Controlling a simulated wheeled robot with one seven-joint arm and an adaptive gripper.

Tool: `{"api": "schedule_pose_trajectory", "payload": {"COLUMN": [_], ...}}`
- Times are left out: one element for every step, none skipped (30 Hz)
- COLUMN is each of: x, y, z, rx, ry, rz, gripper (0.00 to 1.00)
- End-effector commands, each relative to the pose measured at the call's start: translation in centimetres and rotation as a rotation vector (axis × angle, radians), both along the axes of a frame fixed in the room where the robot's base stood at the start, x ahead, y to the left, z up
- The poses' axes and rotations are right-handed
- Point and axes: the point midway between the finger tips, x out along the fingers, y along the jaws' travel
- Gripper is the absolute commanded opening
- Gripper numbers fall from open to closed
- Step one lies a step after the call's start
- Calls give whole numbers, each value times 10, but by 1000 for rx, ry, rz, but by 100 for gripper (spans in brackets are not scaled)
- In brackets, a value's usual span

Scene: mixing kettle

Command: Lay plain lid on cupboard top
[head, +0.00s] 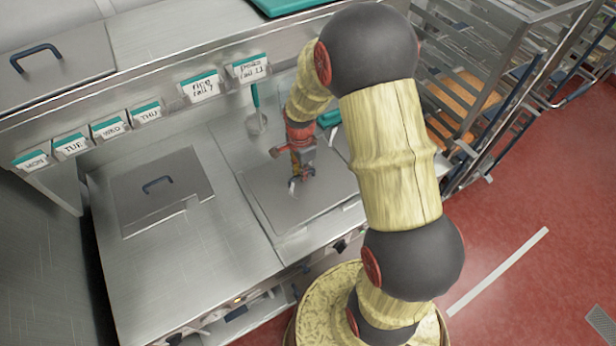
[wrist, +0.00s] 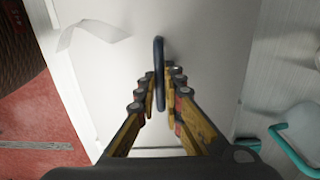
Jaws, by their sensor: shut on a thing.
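The plain lid (head: 275,200) is a flat grey metal plate at the right part of the steel worktop in the head view. In the wrist view the lid (wrist: 205,70) fills the middle, with its dark upright handle (wrist: 159,60) between my fingers. My gripper (head: 298,178) points down over the lid and is shut on that handle. I cannot tell whether the lid rests on what is below or is slightly raised. I cannot tell for sure which steel surface is the cupboard top.
A notched lid (head: 160,190) with a dark handle lies on the worktop to the left. A raised shelf (head: 150,38) with day labels runs behind and carries another handled lid (head: 60,70). A teal-handled ladle (head: 256,110) is behind my gripper. A wire rack (head: 480,70) stands right.

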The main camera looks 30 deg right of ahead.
Motion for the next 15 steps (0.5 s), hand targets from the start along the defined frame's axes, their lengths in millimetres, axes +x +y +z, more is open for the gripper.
{"api": "schedule_pose_trajectory", "payload": {"x": [0, 0, 0, 0, 0, 0, 0, 0, 0, 0, 1, 1, 1, 1, 1], "y": [0, 0, 0, 0, 0, 0, 0, 0, 0, 0, 0, 0, 0, 0, 0], "z": [0, 0, 0, 0, 0, 0, 0, 0, 0, 0, 1, 1, 2, 3, 5], "rx": [0, 0, 0, 0, 0, 0, 0, 0, 0, 0, 0, 0, 0, 0, 0], "ry": [0, 0, 0, 0, 0, 0, 0, 0, 0, 0, -2, -2, -2, -2, -2], "rz": [0, 0, 0, 0, 0, 0, 0, 0, 0, 0, 0, 0, 0, 0, 0], "gripper": [0, 0, 0, 0, 0, 0, 0, 0, 0, 0, 0, 0, 0, 0, 0]}}
